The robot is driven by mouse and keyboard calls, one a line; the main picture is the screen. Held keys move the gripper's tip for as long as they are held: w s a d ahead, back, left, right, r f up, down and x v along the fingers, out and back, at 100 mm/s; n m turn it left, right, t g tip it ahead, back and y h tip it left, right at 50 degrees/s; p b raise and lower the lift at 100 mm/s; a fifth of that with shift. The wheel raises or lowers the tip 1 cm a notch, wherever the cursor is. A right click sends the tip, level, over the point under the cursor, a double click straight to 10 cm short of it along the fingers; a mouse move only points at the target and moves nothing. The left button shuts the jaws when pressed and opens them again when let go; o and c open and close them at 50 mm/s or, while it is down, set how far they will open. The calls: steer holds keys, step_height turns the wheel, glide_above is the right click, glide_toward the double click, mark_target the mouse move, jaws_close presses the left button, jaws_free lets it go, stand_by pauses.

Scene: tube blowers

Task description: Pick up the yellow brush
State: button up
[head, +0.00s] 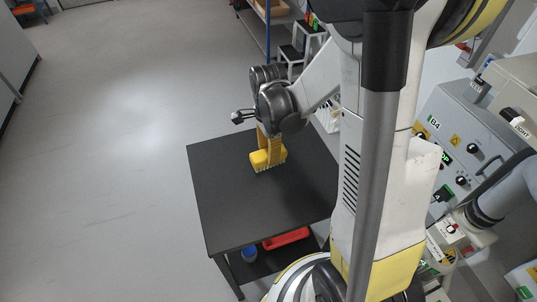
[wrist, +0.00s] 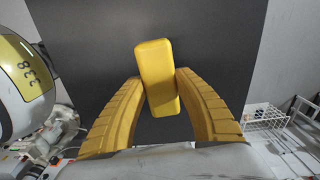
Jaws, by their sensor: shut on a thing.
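The yellow brush (head: 267,160) is at the far part of the black table (head: 240,215) in the head view, with its bristles facing down. Whether the bristles touch the table top is hard to tell. In the wrist view the brush (wrist: 157,75) shows from above as a yellow block between the fingers. My gripper (wrist: 158,90) has its two yellow ribbed fingers closed against both sides of the block. In the head view my gripper (head: 269,147) reaches down onto the brush from above.
A red bin (head: 286,237) and a blue container (head: 249,253) sit on the table's lower shelf. Grey control panels (head: 465,140) stand at the right. A shelf with stools (head: 290,50) is behind. The floor at the left is clear. A white wire rack (wrist: 264,118) shows at the right of the wrist view.

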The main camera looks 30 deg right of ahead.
steer(key=s+d+r+p, duration=0.4)
steer(key=s+d+r, duration=0.4)
steer(key=shift+d, duration=0.3)
steer(key=shift+r, duration=0.1)
steer(key=shift+o, duration=0.8)
steer(key=shift+w+a, duration=0.1)
steer(key=shift+c, duration=0.9)
